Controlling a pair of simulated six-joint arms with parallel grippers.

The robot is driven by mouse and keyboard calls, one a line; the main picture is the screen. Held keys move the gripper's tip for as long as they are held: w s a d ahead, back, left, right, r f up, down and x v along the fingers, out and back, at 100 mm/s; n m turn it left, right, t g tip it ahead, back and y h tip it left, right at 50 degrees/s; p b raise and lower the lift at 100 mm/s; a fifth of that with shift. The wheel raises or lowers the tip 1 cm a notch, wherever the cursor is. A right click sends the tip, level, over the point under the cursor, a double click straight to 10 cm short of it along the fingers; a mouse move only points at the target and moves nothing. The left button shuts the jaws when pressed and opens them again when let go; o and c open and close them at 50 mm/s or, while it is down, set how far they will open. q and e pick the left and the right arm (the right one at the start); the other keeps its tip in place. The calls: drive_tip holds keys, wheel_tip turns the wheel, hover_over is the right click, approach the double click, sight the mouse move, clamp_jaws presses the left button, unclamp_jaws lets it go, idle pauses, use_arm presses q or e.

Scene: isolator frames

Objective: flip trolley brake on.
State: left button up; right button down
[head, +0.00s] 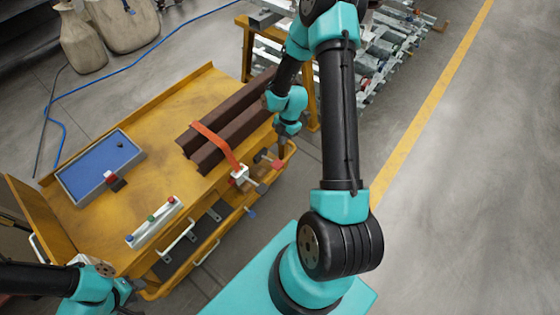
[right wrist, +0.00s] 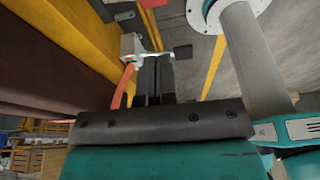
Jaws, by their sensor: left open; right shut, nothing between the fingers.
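The yellow trolley (head: 148,107) stands at the left and centre of the head view. Near its right end is a dark bar with a red end (head: 277,164); I cannot tell if it is the brake lever. A small blue-tipped part (head: 251,212) shows low on the near side. My right gripper (head: 282,150) is shut and empty just above the red end; contact is unclear. My left gripper (head: 134,289) is open at the trolley's near left corner.
On the trolley lie brown beams (head: 238,120) under an orange strap (head: 214,142) with a white buckle (head: 239,175), a blue-lined tray (head: 90,172) and a button strip (head: 154,222). A metal rack (head: 385,45) stands behind. The floor at right is clear.

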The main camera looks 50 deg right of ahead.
drive_tip(key=shift+d+r, duration=0.1)
drive_tip(key=shift+d, duration=0.3)
hover_over(279, 166)
drive_tip(key=f, duration=1.1)
drive_tip(key=shift+d+f, duration=0.15)
drive_tip(key=shift+d, duration=0.25)
drive_tip(key=shift+w+f, duration=0.1)
drive_tip(key=shift+f, duration=1.05)
